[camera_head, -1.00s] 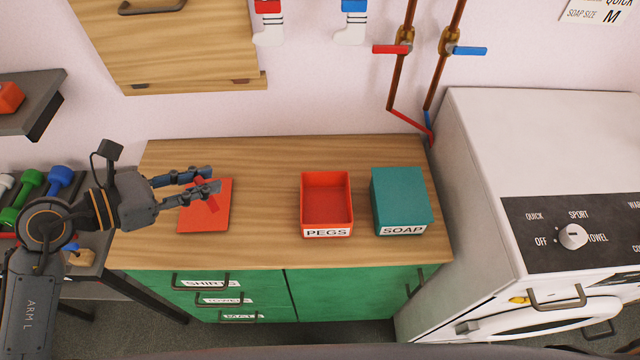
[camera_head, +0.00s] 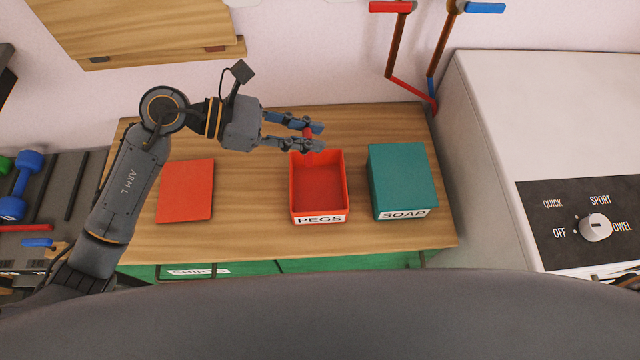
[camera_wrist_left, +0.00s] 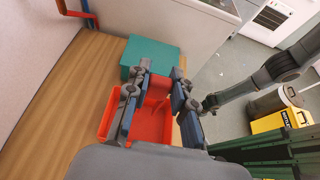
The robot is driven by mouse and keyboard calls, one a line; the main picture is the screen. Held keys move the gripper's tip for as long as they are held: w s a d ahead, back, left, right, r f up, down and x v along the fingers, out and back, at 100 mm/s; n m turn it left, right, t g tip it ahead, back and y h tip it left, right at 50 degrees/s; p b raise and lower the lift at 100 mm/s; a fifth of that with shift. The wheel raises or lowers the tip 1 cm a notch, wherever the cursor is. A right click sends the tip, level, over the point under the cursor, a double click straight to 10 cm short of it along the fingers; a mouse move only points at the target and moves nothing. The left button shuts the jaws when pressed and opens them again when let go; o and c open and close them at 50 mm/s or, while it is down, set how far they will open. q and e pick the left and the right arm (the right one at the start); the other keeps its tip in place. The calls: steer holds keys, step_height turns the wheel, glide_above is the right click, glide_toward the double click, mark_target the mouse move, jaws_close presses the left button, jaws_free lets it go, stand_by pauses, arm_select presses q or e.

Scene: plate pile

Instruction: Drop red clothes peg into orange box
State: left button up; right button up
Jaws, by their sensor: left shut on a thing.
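The red clothes peg (camera_head: 307,132) is between the fingers of my left gripper (camera_head: 319,137), which is shut on it. The gripper is above the back edge of the open orange-red box (camera_head: 320,218) labelled PEGS. The box's inside looks empty in the head view. In the left wrist view, the two fingers (camera_wrist_left: 162,77) are in front of the box (camera_wrist_left: 107,118) and hide part of it. The peg is hard to tell from the box there. Another dark arm of mine comes in from the right in that view; its gripper end (camera_wrist_left: 208,104) is too small to read.
A teal box (camera_head: 402,182) labelled SOAP stands just right of the orange box. A flat red-orange panel (camera_head: 186,190) lies on the wooden worktop (camera_head: 250,215) to the left. A white washing machine (camera_head: 530,120) stands to the right. Pipes (camera_head: 397,45) run down the wall behind.

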arm_select(q)
steer(key=shift+s+f, duration=0.15)
steer(key=shift+f, duration=0.35)
step_height(320, 180, down, 5)
steer(key=shift+r+b, duration=0.1)
steer(key=shift+b, duration=1.1)
steer(key=o, duration=0.9)
